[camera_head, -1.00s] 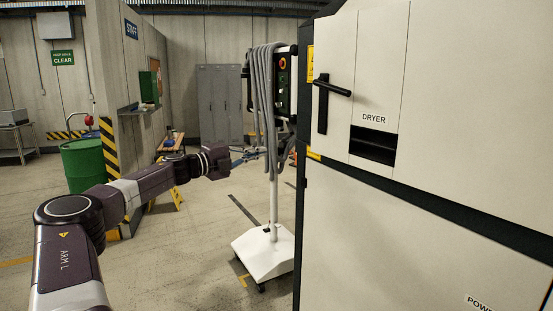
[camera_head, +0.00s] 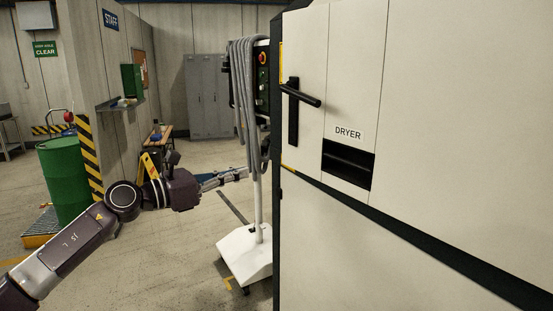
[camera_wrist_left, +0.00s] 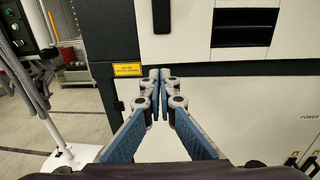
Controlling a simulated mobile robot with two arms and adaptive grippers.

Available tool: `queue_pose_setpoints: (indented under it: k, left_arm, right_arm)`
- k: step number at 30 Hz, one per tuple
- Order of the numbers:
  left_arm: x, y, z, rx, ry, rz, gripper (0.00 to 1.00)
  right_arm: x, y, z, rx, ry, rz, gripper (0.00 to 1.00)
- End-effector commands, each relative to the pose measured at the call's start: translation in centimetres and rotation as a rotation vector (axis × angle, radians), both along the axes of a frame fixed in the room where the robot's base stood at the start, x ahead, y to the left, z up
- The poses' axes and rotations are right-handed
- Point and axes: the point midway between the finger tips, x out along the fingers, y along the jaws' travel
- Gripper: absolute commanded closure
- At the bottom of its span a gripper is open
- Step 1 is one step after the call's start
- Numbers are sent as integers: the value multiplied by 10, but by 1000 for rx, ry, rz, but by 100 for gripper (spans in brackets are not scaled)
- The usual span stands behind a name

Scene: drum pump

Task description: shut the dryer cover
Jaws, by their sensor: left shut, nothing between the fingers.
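The dryer cabinet (camera_head: 430,110) is a large pale machine with a dark frame on the right of the head view. A label reading DRYER (camera_head: 348,133) sits above a dark slot (camera_head: 348,164) in its front. A black lever handle (camera_head: 300,100) is on the panel left of the slot. In the left wrist view the slot (camera_wrist_left: 243,27) is at the top right. My left gripper (camera_head: 243,172) is shut and empty, left of the cabinet. Its closed fingers (camera_wrist_left: 159,75) point toward the cabinet front, below the slot. My right gripper is out of view. I cannot clearly make out a separate cover.
A control stand (camera_head: 258,210) with grey hoses and a white base is close behind my left gripper. A green drum (camera_head: 63,180) stands at the left. Grey lockers (camera_head: 208,95) are at the back. The floor left of the stand is partly clear.

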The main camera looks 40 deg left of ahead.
Motion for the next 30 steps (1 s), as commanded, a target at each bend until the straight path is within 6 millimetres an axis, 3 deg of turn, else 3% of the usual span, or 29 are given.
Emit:
queue_pose_setpoints:
  k: [5, 18, 30]
  left_arm:
    - [15, -6, 2, 1, 0, -3, 100]
    - [50, -17, 3, -7, -1, 0, 100]
    - [71, -24, 4, -8, -1, 1, 100]
  right_arm:
    - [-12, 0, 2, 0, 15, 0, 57]
    - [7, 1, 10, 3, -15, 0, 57]
    - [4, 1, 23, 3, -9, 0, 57]
